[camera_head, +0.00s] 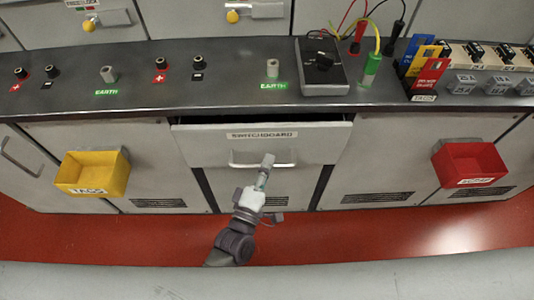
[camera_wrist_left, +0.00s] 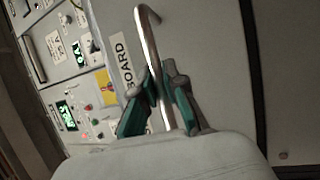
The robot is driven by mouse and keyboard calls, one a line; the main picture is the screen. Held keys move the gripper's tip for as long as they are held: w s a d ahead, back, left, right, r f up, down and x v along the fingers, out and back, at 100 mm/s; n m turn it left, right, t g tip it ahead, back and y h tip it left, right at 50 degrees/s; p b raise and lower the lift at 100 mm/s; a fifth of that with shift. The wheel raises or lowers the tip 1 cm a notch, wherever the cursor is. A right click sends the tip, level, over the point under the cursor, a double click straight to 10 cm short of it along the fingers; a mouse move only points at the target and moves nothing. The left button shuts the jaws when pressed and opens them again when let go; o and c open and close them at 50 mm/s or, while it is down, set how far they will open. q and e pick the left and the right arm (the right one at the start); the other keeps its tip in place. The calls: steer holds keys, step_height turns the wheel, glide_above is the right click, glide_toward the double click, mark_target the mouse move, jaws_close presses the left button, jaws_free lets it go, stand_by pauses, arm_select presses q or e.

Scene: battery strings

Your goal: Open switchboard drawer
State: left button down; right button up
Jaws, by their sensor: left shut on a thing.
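The switchboard drawer (camera_head: 210,150) is in the middle of the head view, its front a light grey panel labelled SWITCHBOARD. A dark gap shows along its top edge under the counter, so it seems slightly pulled out. Its metal bar handle (camera_head: 240,164) is below the label. My left gripper (camera_head: 266,163) is at the handle's right part. In the left wrist view, the handle (camera_wrist_left: 148,35) is a shiny bar running between the gripper's green-lined fingers (camera_wrist_left: 160,95), which are shut on it. The drawer's inside is hidden. My right gripper is in neither view.
A dark counter (camera_head: 130,100) runs above the drawer, with a black meter box (camera_head: 322,68) and wires on it. A yellow bin (camera_head: 93,175) hangs at left, a red bin (camera_head: 468,165) at right. The red floor (camera_head: 120,235) in front looks clear.

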arm_select(q)
steer(key=s+p, duration=0.2)
steer(key=s, duration=1.8)
steer(key=shift+s, duration=0.15)
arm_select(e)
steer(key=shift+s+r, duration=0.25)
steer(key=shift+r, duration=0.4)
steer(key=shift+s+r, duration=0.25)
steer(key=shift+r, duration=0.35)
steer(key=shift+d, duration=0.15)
arm_select(q)
steer(key=c, duration=1.2)
jaws_free()
steer(key=v, duration=1.2)
steer(key=shift+f, duration=0.15)
